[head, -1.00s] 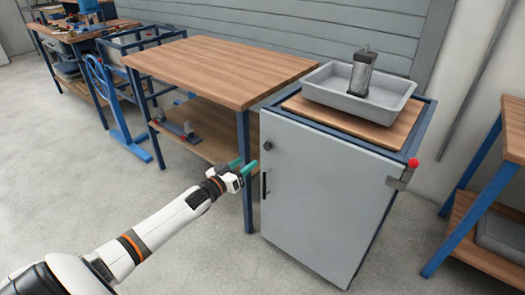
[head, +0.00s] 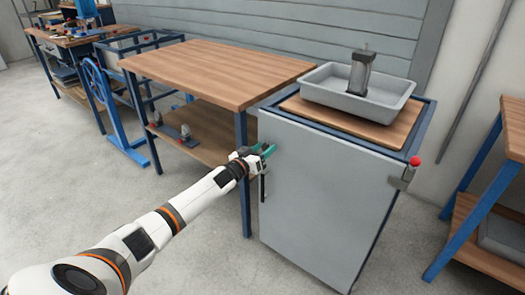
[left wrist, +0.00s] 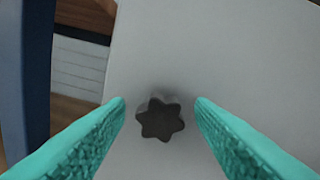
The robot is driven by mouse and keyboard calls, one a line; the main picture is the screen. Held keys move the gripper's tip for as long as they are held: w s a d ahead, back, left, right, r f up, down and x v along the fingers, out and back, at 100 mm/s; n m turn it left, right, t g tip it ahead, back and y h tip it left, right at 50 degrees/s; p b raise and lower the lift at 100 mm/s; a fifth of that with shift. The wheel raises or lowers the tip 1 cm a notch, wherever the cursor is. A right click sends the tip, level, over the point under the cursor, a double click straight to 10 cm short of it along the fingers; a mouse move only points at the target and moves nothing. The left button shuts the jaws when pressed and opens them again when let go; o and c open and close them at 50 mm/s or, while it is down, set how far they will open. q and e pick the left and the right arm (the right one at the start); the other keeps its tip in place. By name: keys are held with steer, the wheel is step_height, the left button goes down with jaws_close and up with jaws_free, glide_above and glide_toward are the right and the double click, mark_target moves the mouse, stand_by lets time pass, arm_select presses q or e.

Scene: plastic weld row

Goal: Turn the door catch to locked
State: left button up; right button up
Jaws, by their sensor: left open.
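The grey cabinet door (head: 325,190) is closed, as far as I can tell. A dark star-shaped knob, the door catch (left wrist: 160,119), sits on it in the left wrist view. My left gripper (head: 265,150) is at the door's upper left, in front of the catch, and hides it in the head view. Its teal fingers are open, one on each side of the catch in the picture, with gaps and no visible contact. I cannot tell the depth between fingertips and catch. My right gripper is not in view.
A black handle (head: 263,187) is just below the gripper. A red ball (head: 415,160) on a metal bracket is at the door's right upper corner. A grey tray (head: 325,92) stands on the cabinet. A wooden workbench (head: 215,70) is close on the left.

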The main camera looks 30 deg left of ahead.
arm_select(q)
steer(key=shift+c, duration=0.6)
steer(key=c, duration=0.8)
steer(key=shift+c, duration=0.2)
